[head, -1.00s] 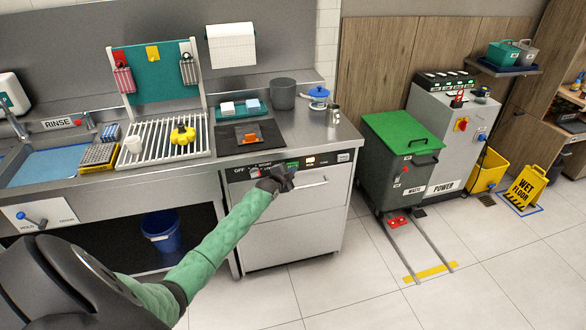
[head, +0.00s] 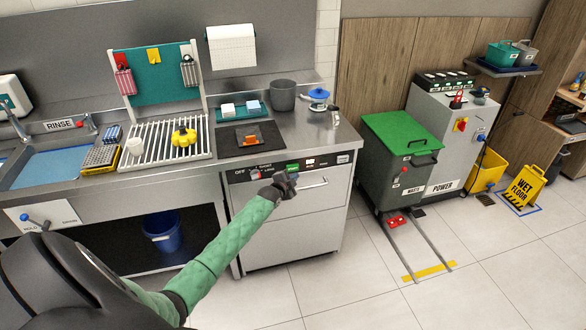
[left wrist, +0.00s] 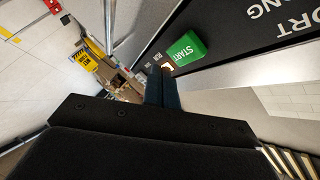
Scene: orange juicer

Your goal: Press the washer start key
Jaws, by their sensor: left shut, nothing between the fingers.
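The washer (head: 292,235) is a steel-fronted unit under the counter, with a black control strip along its top. The green start key (head: 292,168) sits on that strip, and in the left wrist view it shows as a green block marked START (left wrist: 184,48). My left gripper (head: 287,184) is just in front of and below the strip, close to the key. In the left wrist view the left gripper (left wrist: 163,88) shows its fingers together, with nothing between them and their tips near the key. I cannot tell whether they touch the panel. My right gripper is not in view.
The washer's bar handle (head: 313,184) sticks out beside my left gripper. The counter above holds a drying rack (head: 150,150), a dark mat (head: 268,131) and a grey pot (head: 283,96).

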